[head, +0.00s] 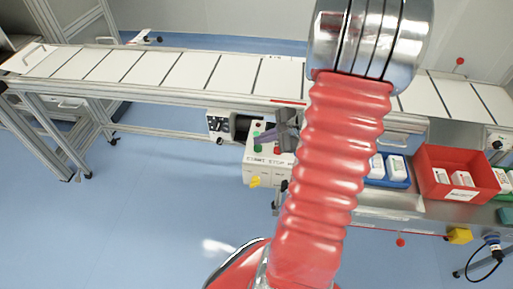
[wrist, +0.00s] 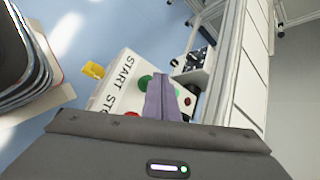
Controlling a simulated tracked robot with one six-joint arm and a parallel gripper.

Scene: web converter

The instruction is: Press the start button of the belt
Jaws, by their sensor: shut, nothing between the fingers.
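The belt's white control box (head: 258,172) stands at the front edge of the conveyor, with START and STOP printed on it. It also shows in the wrist view (wrist: 118,78). The green button (wrist: 145,82) by the START label is partly covered by my gripper (wrist: 161,78). A red button (wrist: 132,114) sits by the STOP label, partly hidden by my wrist. In the head view my gripper (head: 265,136) is shut and empty, its fingers over the box top near the green button (head: 257,148). I cannot tell whether the fingertips touch it.
The belt (head: 185,71) with white panels runs behind the box. A dark-faced unit (head: 222,125) stands left of the box. A red bin (head: 428,185) and blue tray (head: 400,183) with white packs are at the right. A yellow part (head: 255,182) sticks out of the box front. The blue floor is clear at left.

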